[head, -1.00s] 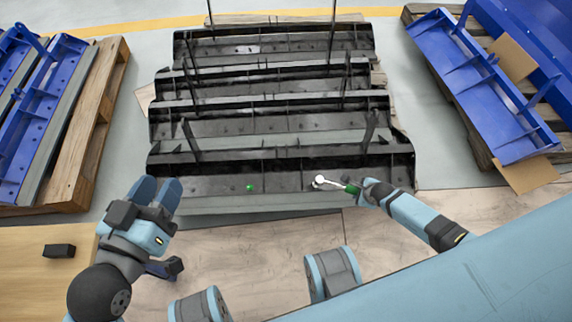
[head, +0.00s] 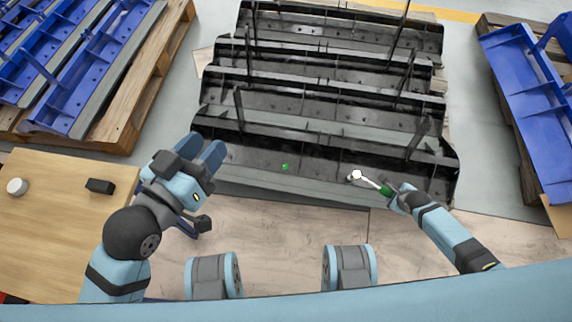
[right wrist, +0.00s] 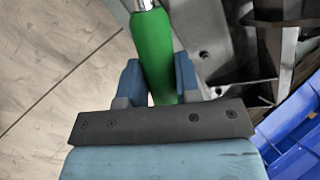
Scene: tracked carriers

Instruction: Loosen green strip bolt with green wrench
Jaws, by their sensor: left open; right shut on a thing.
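The green strip bolt (head: 285,167) is a small green dot on the front face of the nearest dark strip (head: 320,155). The green wrench (head: 386,190) has a pale metal head (head: 357,174), which lies over the same strip to the right of the bolt, apart from it. My right gripper (head: 397,196) is shut on the wrench's green handle; the handle also shows between the fingers in the right wrist view (right wrist: 154,55). The wrench head is out of that view. My left gripper (head: 204,149) is open and empty, left of the bolt, near the strip's left end.
Several dark strips stand in rows behind the nearest one, with upright rods. Blue parts on wooden pallets stand at left (head: 125,110) and right (head: 530,185). A wooden table (head: 50,235) at lower left holds a black block (head: 100,186) and a white round object (head: 17,187).

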